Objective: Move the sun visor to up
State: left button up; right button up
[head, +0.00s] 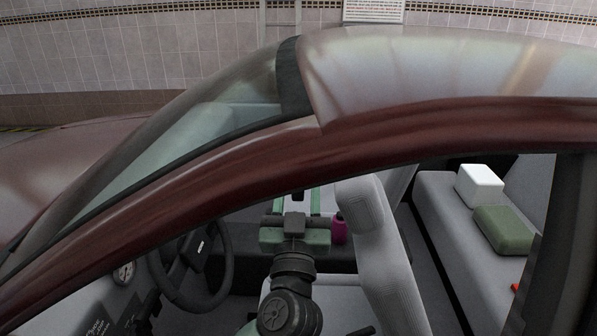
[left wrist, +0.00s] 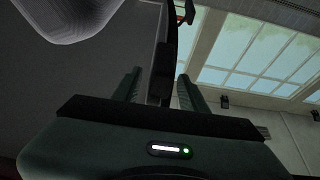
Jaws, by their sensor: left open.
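I cannot clearly make out the sun visor in either view; in the head view the car roof (head: 440,75) and its dark red frame cover the area above the windscreen. My left gripper (head: 297,197) is inside the car, beside the front seat, with its two green fingers apart. In the left wrist view the fingers (left wrist: 158,85) are also apart, with a dark strip (left wrist: 160,70) showing between or behind them. I cannot tell whether this strip is part of the visor or whether a finger touches it. My right gripper is not in view.
The steering wheel (head: 226,262) is left of my arm, and a light grey front seat (head: 372,255) is close on its right. A pink bottle (head: 339,230) stands near the gripper. A white box (head: 480,186) and a green box (head: 503,230) lie on the rear seat.

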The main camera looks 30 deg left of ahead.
pick_arm(q)
jog(key=shift+x, duration=0.9)
grip_shut()
dwell(0.8)
